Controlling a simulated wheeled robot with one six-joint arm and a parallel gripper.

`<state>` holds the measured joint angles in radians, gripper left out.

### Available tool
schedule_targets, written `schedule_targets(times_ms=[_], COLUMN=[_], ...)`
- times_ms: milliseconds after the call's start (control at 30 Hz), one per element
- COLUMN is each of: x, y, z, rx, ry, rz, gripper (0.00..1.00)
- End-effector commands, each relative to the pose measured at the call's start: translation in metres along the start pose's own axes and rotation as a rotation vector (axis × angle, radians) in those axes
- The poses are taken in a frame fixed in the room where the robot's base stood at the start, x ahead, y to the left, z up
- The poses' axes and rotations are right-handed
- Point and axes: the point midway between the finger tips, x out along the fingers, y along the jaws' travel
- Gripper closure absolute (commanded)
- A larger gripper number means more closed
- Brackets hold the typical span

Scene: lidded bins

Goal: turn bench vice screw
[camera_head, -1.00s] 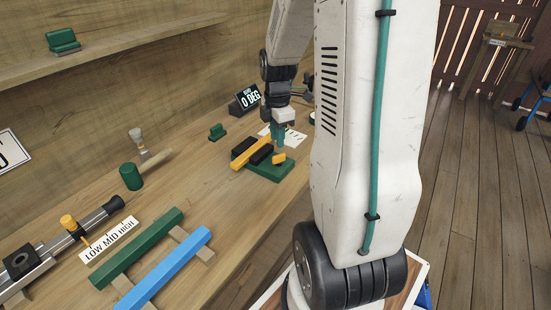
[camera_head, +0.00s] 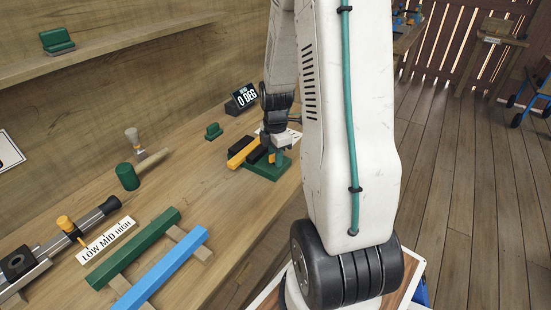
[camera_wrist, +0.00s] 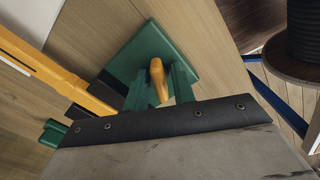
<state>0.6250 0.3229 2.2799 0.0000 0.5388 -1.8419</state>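The bench vice is a green base (camera_head: 268,171) with black jaws (camera_head: 257,157) and a long yellow bar (camera_head: 243,152) across it, near the bench's right edge. Its green base (camera_wrist: 180,48) also shows in the wrist view. A small yellow handle (camera_wrist: 157,78) stands up from it there. My gripper (camera_head: 276,154) is down at the vice, partly hidden by its own wrist in the head view. In the wrist view, its two green fingers (camera_wrist: 160,90) are apart, one on each side of the yellow handle, with a small gap showing.
A black display (camera_head: 244,98) reads 0 DEG behind the vice. A small green block (camera_head: 213,131) stands to its left. A wooden-handled tool (camera_head: 150,162), a green cylinder (camera_head: 127,176), a slide with a LOW MID HIGH label (camera_head: 106,240) and green and blue bars (camera_head: 163,268) lie nearer.

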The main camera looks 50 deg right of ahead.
Motion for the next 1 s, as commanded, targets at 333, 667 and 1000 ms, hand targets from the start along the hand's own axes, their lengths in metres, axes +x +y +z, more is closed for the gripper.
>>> schedule_targets(times_ms=[333, 667, 1000], x=[-0.0001, -0.0003, -0.0004], y=[0.0000, 0.0000, 0.0001], z=[0.0000, 0.0000, 0.0000], rx=[0.000, -0.264, -0.352], ry=[0.000, 0.000, 0.000], rz=[0.000, 0.000, 0.000], gripper=[0.96, 0.96, 0.96])
